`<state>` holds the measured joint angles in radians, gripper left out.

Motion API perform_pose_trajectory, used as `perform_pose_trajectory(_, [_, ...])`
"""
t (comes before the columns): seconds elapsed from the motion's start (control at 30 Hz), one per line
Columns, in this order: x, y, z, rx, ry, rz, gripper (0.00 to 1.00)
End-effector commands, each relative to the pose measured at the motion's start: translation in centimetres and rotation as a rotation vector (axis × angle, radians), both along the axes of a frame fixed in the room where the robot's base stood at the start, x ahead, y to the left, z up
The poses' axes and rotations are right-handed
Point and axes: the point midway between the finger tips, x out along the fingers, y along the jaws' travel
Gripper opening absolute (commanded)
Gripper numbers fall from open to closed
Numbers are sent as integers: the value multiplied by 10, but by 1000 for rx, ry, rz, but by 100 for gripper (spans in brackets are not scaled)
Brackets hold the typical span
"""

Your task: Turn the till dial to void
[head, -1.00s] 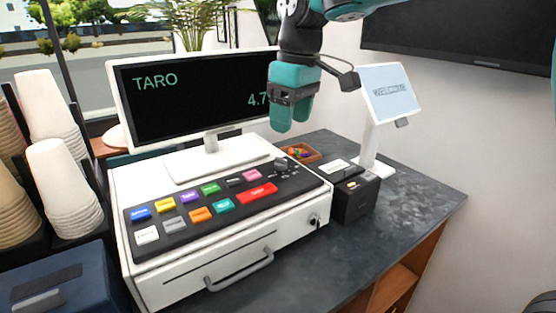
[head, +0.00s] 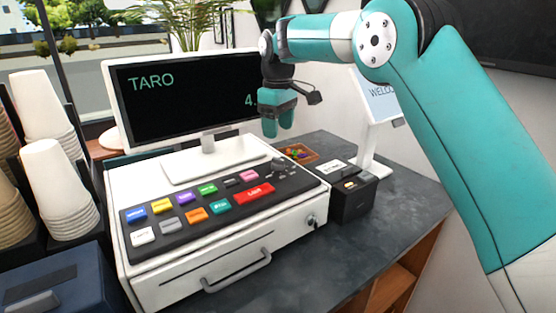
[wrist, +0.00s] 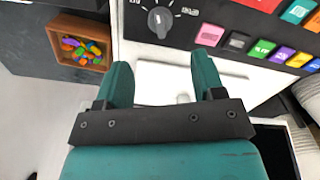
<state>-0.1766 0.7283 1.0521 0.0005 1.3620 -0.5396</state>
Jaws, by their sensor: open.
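The till (head: 190,270) is a white box with a black keypad of coloured keys on top. Its dial (head: 279,164) is a small dark knob at the keypad's far right corner. In the wrist view the dial (wrist: 160,20) is round and dark grey with a white pointer mark, with small white lettering around it too small to read surely. My gripper (head: 277,133) hangs above the till's back right part, in front of the screen, apart from the dial. In the wrist view my gripper (wrist: 163,80) is open and empty, its two teal fingers spread, with the dial beyond their tips.
The till screen (head: 180,98) stands behind the keypad, close to my gripper. A wooden box of colourful pieces (head: 298,153), a black printer (head: 350,190) and a white welcome display (head: 378,105) stand to the right. Stacked cups (head: 55,185) stand at left.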

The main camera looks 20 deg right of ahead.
Motion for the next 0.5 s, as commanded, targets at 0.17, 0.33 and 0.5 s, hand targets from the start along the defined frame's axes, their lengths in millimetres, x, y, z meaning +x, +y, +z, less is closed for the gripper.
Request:
perform_pose_trajectory(0.17, [-1,0,-40,-1,4,0,63])
perform_pose_trajectory(0.33, [-1,0,-71,0,4,0,63])
perform_pose_trajectory(0.5, [0,0,-89,0,0,0,63])
